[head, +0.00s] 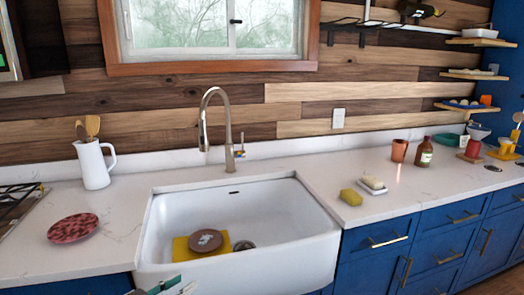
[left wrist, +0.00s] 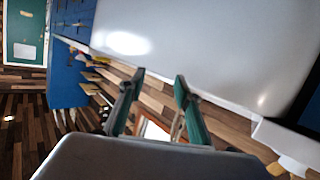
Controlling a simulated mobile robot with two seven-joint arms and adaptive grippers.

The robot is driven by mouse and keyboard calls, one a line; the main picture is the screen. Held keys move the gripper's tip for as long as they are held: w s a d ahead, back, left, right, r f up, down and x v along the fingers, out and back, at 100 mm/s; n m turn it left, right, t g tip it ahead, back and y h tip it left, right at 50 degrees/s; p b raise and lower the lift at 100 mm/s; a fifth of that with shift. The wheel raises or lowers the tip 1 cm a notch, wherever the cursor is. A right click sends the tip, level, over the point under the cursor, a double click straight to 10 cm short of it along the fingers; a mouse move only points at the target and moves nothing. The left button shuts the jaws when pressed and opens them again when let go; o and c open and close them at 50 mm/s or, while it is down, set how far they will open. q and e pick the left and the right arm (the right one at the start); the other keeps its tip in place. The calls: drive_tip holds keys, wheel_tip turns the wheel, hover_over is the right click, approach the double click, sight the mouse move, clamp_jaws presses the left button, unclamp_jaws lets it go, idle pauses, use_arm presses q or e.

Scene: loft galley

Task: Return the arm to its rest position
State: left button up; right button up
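My left gripper (head: 170,285) shows only in part at the bottom edge of the head view, in front of the sink's front wall. In the left wrist view the two fingers of my left gripper (left wrist: 160,78) stand apart with nothing between them. It is open and empty. That view is strongly tilted, with a large pale surface beyond the fingertips. Most of my left arm is out of the head view. My right gripper is in neither view.
The white sink (head: 165,226) holds a yellow cloth (head: 183,250) and a brown round item (head: 205,241). A red plate (head: 73,228) and white pitcher (head: 95,166) stand left. A yellow sponge (head: 351,197), copper cup (head: 399,150) and brown bottle (head: 425,155) stand right.

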use_arm(q)
drive_tip(key=s+d+f+g+y, duration=0.1)
drive_tip(key=s+f+y, duration=0.1)
drive_tip(key=s+f, duration=0.8)
drive_tip(key=s+d+f+g+y, duration=0.1)
drive_tip(key=s+f+y, duration=0.1)
drive_tip(key=s+f, duration=0.8)
drive_tip(key=s, duration=0.5)
drive_tip(key=shift+n+y, duration=0.3)
drive_tip(key=shift+d, duration=0.1)
